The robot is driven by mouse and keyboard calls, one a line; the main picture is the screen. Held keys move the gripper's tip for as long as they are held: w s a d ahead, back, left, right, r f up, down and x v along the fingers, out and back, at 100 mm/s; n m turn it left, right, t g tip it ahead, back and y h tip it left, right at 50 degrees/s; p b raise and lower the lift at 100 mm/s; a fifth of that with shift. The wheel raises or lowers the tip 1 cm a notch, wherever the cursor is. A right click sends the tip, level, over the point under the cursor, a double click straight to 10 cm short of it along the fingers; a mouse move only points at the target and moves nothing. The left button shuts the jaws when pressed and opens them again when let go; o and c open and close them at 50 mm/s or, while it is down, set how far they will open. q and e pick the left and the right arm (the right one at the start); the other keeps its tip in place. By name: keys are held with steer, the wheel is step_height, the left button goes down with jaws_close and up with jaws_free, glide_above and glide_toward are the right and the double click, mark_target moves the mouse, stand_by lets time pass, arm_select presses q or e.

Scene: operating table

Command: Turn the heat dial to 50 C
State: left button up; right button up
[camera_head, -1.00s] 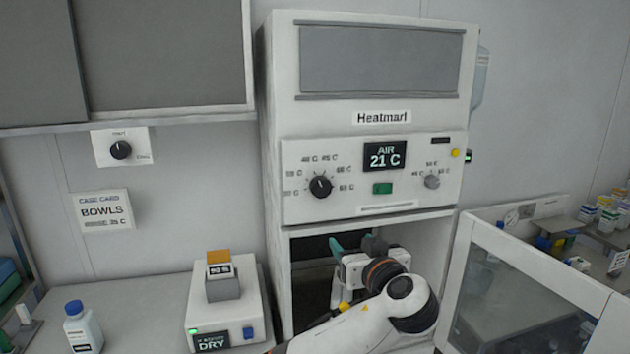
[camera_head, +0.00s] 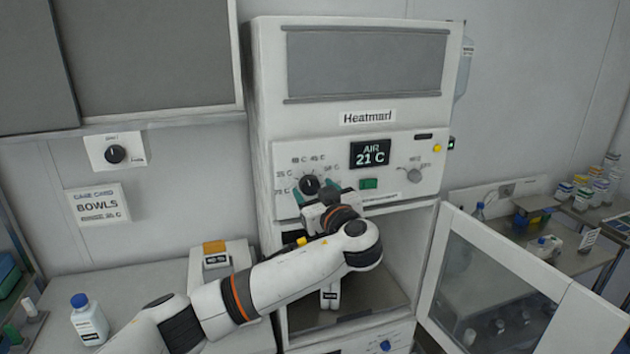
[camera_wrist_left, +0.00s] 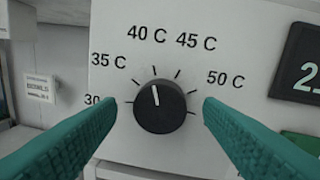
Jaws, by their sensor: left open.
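The black heat dial (camera_head: 309,185) is on the front panel of the white Heatmarl cabinet (camera_head: 366,116). It shows large in the left wrist view (camera_wrist_left: 160,106), with its white pointer line just left of straight up, near the 40 C label. The 50 C mark (camera_wrist_left: 225,78) is to its upper right. My left gripper (camera_head: 318,194) is at the panel. Its teal fingers are open, one on each side of the dial, with gaps between them and it. The display (camera_head: 370,153) reads AIR 21 C. My right gripper is not in view.
A green button (camera_head: 368,183) and a grey knob (camera_head: 414,176) sit right of the dial. The cabinet's glass door (camera_head: 497,275) stands open at right. A white bottle (camera_head: 89,320) and a small device with an orange-topped block (camera_head: 214,247) are on the left counter.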

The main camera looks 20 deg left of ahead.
arm_select(q)
steer(key=shift+w+a, duration=0.15)
steer(key=shift+w, duration=0.15)
